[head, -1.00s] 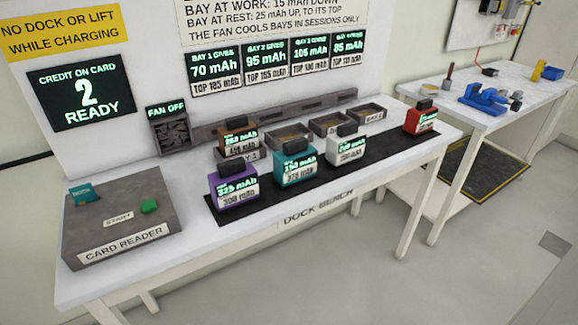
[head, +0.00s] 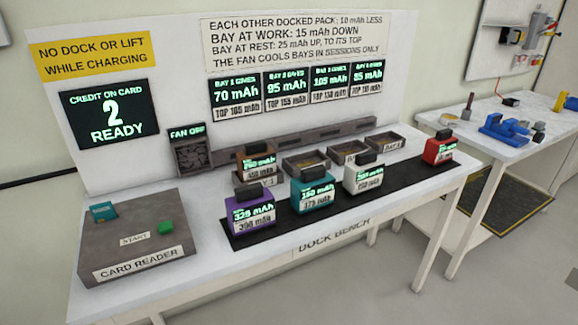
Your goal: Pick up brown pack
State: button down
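The brown pack (head: 256,164) stands upright in the leftmost bay, bay 1, behind the purple pack. Its dark handle is on top and its lit label is partly readable. The purple pack (head: 251,214), the teal pack (head: 312,191), the white pack (head: 363,174) and the red pack (head: 439,149) stand on a black mat (head: 293,219) in front of the bays. The purple pack stands nearest in front of the brown one. My gripper is not in view.
A card reader (head: 137,238) with a green start button (head: 166,227) sits at the bench's left. The fan (head: 192,155) reads off. The credit screen (head: 110,113) shows 2, ready. Three other bays, such as one (head: 305,163), look empty. A second table (head: 510,147) stands right.

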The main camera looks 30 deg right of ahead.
aim_at(258, 160)
jog(key=i+l+u, duration=0.25)
jog(key=l+u, duration=0.15)
jog(key=l, duration=0.95)
jog(key=l+u, duration=0.35)
jog(key=l, duration=1)
jog(key=k+l+u, duration=0.1)
jog(key=l+u, duration=0.3)
jog(key=l, duration=1)
jog(key=i, duration=0.45)
